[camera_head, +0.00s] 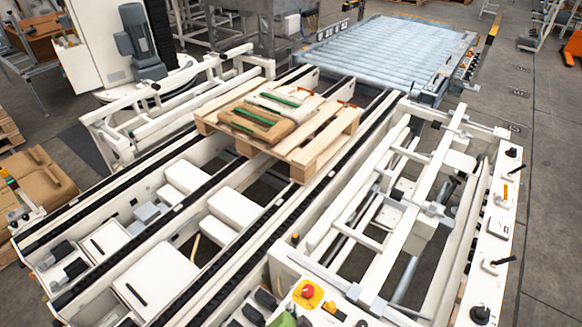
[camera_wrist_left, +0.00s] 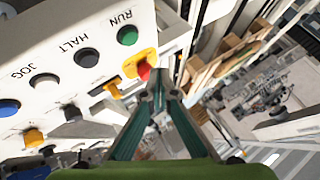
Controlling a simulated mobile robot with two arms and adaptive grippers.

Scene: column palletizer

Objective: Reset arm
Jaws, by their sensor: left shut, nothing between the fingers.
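My left gripper (camera_head: 290,318) shows only as a small green part at the bottom edge of the head view, beside the control panel. In the left wrist view its two teal fingers (camera_wrist_left: 157,82) come together at the tips, with nothing between them. The tips appear close to a red button on a yellow base (camera_wrist_left: 145,70), but I cannot tell whether they touch it. The same red button (camera_head: 308,291) shows just above the gripper in the head view. My right gripper is in neither view.
A wooden pallet (camera_head: 300,160) with brown and white sacks (camera_head: 262,118) rests on the conveyor. A roller bed (camera_head: 385,50) lies beyond.

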